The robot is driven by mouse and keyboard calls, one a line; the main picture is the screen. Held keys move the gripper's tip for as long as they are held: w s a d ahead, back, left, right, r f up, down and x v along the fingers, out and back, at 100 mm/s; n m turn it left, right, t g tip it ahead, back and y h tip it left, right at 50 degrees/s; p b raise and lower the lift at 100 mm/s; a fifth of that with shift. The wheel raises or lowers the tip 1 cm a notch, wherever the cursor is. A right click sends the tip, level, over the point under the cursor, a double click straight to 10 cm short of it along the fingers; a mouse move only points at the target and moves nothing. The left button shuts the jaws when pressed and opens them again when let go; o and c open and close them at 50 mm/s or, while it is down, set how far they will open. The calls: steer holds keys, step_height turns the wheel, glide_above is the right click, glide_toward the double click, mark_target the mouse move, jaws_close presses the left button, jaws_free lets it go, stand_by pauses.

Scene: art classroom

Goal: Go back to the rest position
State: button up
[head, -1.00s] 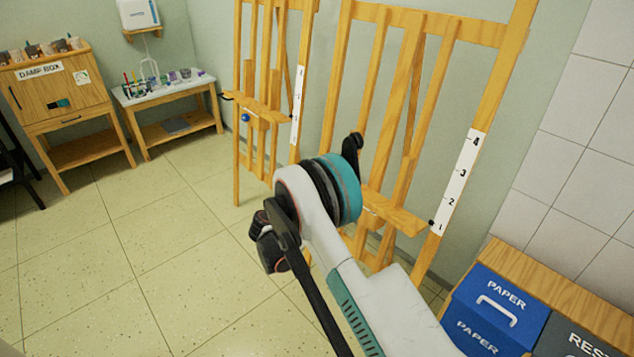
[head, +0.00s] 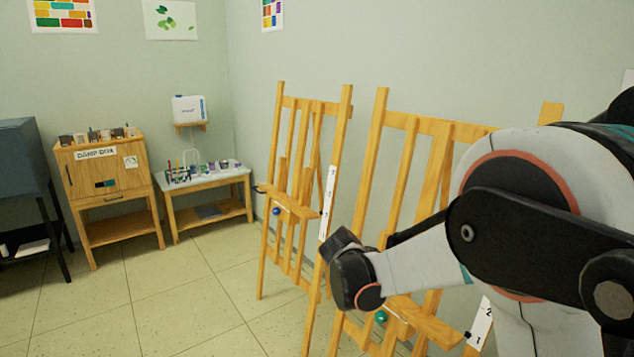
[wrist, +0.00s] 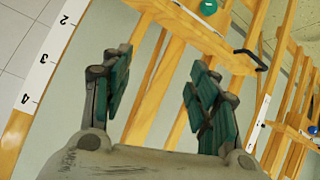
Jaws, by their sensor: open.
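My gripper (wrist: 158,95) shows in the wrist view with its two teal-padded fingers wide apart and nothing between them. It faces the nearer wooden easel, whose slats show behind and between the fingers. In the head view my folded arm fills the right side, in front of the nearer easel (head: 404,170), and my gripper cannot be made out there.
A second easel (head: 284,170) with a blue knob (head: 276,211) stands to the left. A green ball-like knob (head: 381,316) sits at the nearer easel's ledge. A damp box cabinet (head: 125,187) and a side table (head: 240,174) stand at the back. Floor at left is clear.

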steer(key=s+d+r+n+y, duration=0.2)
steer(key=s+r, duration=0.2)
steer(key=s, duration=0.4)
steer(key=s+d+r+n+y, duration=0.1)
steer(key=s+r, duration=0.4)
steer(key=s, duration=0.2)
steer(key=s+f+n+t+y, duration=0.1)
steer(key=s+n+y, duration=0.2)
steer(key=s, duration=1.6)
steer(key=shift+a+n+y, duration=0.3)
steer(key=shift+a+n, duration=0.1)
